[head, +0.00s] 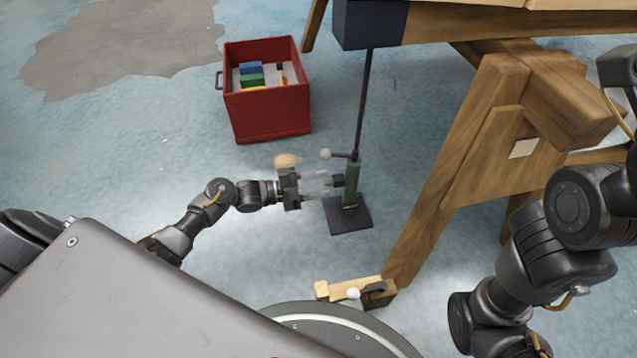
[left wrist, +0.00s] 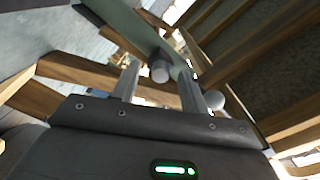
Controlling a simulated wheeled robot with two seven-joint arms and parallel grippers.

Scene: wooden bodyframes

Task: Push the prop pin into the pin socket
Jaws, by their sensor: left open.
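The prop is a green upright tube (head: 353,182) on a dark square base plate (head: 347,217), with a thin dark rod (head: 364,100) rising to the wooden frame. The prop pin, a short dark knob (head: 338,180), sticks out from the tube's left side. My left gripper (head: 325,184) is open, its fingers pointing at the pin. In the left wrist view the round grey pin end (left wrist: 160,72) shows between the two fingertips (left wrist: 160,80), with no clear contact. The pin socket cannot be made out. My right arm is at the right; its gripper is out of view.
A lever with a white ball (head: 326,154) sits on the prop above the pin. A red crate (head: 268,113) with coloured blocks stands behind left. A wooden trestle (head: 480,150) is at the right. A clamp-like block (head: 345,290) lies at its foot.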

